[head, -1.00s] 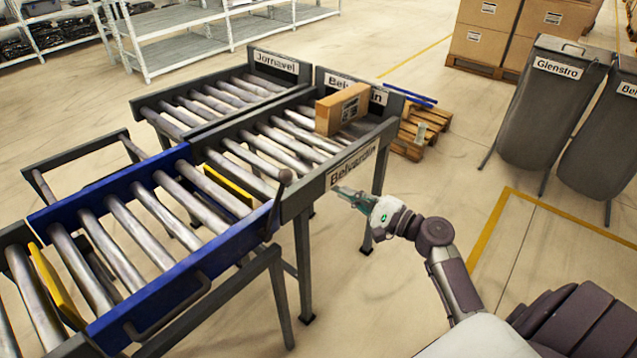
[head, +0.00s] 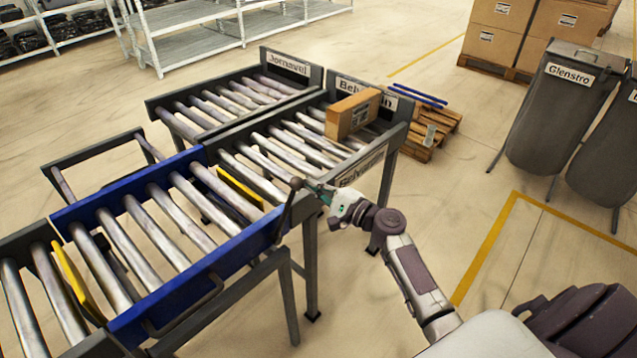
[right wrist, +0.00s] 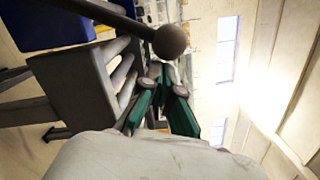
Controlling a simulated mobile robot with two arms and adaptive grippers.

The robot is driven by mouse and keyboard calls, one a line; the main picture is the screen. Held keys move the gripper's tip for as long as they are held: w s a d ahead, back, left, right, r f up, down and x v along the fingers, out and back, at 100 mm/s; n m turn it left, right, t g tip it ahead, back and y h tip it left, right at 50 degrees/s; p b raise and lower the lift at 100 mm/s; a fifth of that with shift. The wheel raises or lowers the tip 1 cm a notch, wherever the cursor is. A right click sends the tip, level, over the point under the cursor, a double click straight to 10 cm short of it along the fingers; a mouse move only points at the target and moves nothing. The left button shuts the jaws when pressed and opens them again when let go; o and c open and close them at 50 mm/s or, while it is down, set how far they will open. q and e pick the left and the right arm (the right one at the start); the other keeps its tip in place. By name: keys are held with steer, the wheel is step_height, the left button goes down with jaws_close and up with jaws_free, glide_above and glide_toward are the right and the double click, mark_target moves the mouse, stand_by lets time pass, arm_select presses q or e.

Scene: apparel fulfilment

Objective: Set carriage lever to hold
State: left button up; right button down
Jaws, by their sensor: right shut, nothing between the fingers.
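The carriage lever (head: 285,212) is a dark stick with a round brown knob (head: 296,183), standing at the right end of the blue roller carriage (head: 245,241). In the right wrist view the knob (right wrist: 170,41) hangs large just beyond the fingers. My right gripper (head: 310,187) is shut and empty, with its green fingers pointing at the lever just right of the knob. Its fingertips also show in the right wrist view (right wrist: 160,72). I cannot tell whether they touch the lever. My left gripper is not in view.
Behind the carriage are two roller lanes with signs Jornavel (head: 289,64) and Belvarin (head: 364,88). A cardboard box (head: 350,115) lies on the Belvarin lane. A pallet (head: 428,128) and grey bags (head: 553,110) stand to the right.

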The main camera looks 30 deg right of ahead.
mark_target(293, 189)
stand_by(0.3)
steer(key=a+r+n, duration=0.1)
steer(key=a, duration=0.1)
steer(key=s+a+r+n, duration=0.1)
steer(key=a+n, duration=0.1)
steer(key=s+a+r+n, duration=0.1)
steer(key=a+r+n, duration=0.1)
steer(key=shift+s+a+p, duration=0.1)
steer(key=shift+p, duration=0.3)
steer(key=s+a+n+g+p, duration=0.1)
steer(key=s+a+n+p, duration=0.1)
steer(key=a+n, duration=0.4)
steer(key=s+a, duration=0.1)
steer(key=a, duration=0.1)
steer(key=shift+a+n+p, duration=0.3)
